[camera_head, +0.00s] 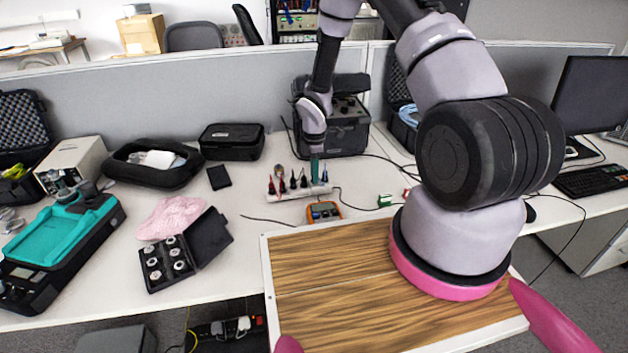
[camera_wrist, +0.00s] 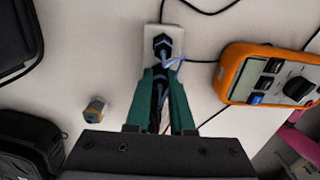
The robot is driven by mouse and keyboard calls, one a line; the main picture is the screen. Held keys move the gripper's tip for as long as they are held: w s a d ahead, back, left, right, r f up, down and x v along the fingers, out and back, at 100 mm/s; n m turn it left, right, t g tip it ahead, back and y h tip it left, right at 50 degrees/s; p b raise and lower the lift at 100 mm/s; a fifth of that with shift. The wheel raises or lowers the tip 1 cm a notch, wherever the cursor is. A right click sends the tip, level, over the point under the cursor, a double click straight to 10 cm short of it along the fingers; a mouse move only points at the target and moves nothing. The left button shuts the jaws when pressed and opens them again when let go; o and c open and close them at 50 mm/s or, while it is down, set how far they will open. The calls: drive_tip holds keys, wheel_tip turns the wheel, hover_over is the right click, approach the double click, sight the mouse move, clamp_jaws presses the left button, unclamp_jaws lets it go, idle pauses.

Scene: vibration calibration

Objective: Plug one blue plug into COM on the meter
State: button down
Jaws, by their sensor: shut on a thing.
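My gripper (camera_wrist: 164,77) points down with green fingers, shut on a dark blue plug (camera_wrist: 159,88) that the fingers partly hide. Another blue plug (camera_wrist: 162,44) stands just beyond it in the white plug holder (camera_wrist: 174,28). The head view shows my gripper (camera_head: 315,172) at the right end of the holder (camera_head: 299,193). I cannot tell whether the held plug is still in the holder. The orange meter (camera_head: 324,211) lies in front of the holder; it also shows in the wrist view (camera_wrist: 240,72). Its COM socket cannot be made out.
Red plugs (camera_head: 271,186) and black plugs (camera_head: 293,181) stand in the holder left of my gripper. A dark case (camera_head: 346,132) stands behind. Green connectors (camera_head: 384,200) and loose cables lie to the right. A wood-topped board (camera_head: 335,285) is in front.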

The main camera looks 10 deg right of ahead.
drive_tip(key=shift+r, duration=0.7)
idle(0.8)
drive_tip(key=shift+r, duration=1.65)
drive_tip(key=shift+s, duration=0.1)
